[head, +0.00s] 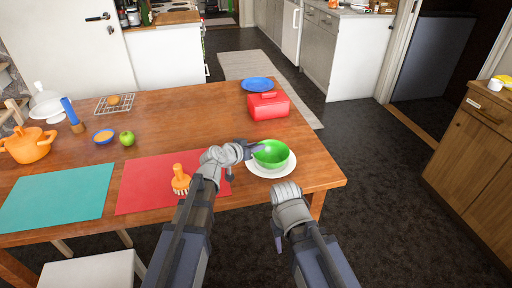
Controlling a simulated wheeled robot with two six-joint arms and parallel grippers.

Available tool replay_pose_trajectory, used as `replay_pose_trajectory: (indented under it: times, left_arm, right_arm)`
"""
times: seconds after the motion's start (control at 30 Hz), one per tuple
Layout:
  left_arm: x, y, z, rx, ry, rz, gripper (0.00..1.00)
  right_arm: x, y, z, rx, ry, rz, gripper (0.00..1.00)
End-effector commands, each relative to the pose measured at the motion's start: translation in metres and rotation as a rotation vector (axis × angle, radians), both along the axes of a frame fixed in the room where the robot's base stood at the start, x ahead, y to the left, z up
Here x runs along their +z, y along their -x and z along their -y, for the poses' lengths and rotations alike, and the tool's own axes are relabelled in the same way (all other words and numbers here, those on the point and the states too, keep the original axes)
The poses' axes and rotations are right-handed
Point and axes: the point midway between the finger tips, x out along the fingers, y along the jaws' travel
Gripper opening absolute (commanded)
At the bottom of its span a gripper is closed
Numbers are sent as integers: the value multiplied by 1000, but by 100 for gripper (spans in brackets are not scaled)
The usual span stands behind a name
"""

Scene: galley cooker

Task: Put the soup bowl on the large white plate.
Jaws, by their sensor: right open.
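The green soup bowl (273,155) is upright over the large white plate (287,170) near the table's right front corner. I cannot tell whether it rests on the plate or is slightly above it. My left gripper (254,149) is at the bowl's left rim; the fingers are too small to tell whether they are shut on it. My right gripper (278,238) is open and empty, in front of the table edge and nearer to me than the plate.
A red box (268,107) and a blue plate (257,84) stand behind the bowl. An orange brush (180,178) is on the red mat (140,186) to the left. A teal mat (55,196), green apple (127,138) and orange pot (28,145) are farther left.

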Motion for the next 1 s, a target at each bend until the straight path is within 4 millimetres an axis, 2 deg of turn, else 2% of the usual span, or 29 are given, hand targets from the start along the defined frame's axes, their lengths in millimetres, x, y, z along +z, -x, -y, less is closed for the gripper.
replay_pose_trajectory:
  times: [0.03,0.1,0.4,0.57,0.8,1.0]
  left_arm:
    - [0,0,0,0,0,0,31]
    - [0,0,0,0,0,0,37]
    - [4,0,0,0,0,0,37]
    - [16,21,-11,3,1,0,37]
    - [37,61,-36,3,1,0,37]
    - [48,83,-50,2,1,-1,37]
  right_arm:
    - [0,0,0,0,0,0,50]
    - [0,0,0,0,0,0,50]
    - [4,0,0,0,0,0,50]
    - [16,0,0,0,0,0,50]
    - [37,0,0,0,0,0,50]
    - [48,0,0,0,0,0,50]
